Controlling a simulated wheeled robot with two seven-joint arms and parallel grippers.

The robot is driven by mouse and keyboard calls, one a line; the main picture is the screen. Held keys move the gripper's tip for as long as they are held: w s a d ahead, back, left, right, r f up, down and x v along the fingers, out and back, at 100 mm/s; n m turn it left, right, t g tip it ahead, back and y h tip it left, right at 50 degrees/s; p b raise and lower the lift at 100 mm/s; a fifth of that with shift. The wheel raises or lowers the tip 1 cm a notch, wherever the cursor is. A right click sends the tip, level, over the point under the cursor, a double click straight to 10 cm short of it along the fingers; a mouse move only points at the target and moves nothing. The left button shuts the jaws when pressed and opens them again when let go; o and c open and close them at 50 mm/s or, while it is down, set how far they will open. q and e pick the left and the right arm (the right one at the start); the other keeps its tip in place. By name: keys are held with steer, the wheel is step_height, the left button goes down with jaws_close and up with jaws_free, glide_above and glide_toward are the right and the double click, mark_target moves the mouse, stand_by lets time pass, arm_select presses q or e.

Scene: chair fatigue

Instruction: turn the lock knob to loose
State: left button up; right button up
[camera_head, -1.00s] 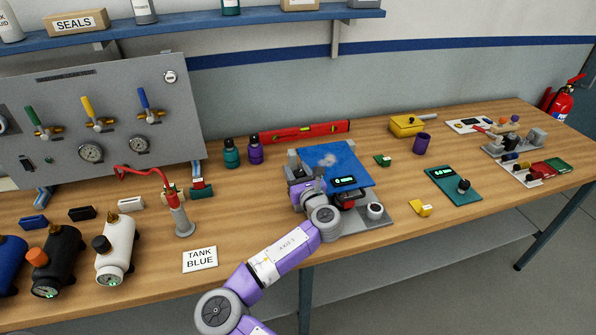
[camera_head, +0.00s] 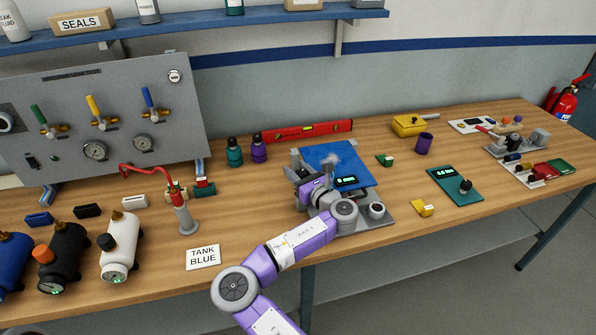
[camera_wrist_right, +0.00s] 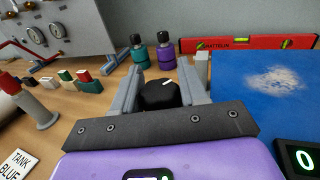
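A black round knob (camera_wrist_right: 160,95) with a white pointer line shows in the right wrist view. The line slants up and to the right. My right gripper (camera_wrist_right: 160,80) has one finger on each side of the knob; whether both touch it I cannot tell. In the head view my right gripper (camera_head: 308,188) is low at the left side of the fixture with the blue seat panel (camera_head: 340,160). There my own wrist hides the knob. My left gripper is not in view.
A small display (camera_head: 347,182) sits at the panel's front edge. A red level (camera_head: 305,131) and teal (camera_head: 234,152) and purple (camera_head: 259,149) bottles lie behind. A red-hosed grey cylinder (camera_head: 186,218) stands left.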

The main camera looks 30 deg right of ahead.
steer(key=o, duration=0.3)
steer(key=shift+o, duration=0.2)
steer(key=s, duration=0.7)
steer(key=shift+s+d+p, duration=0.25)
steer(key=shift+p, duration=0.2)
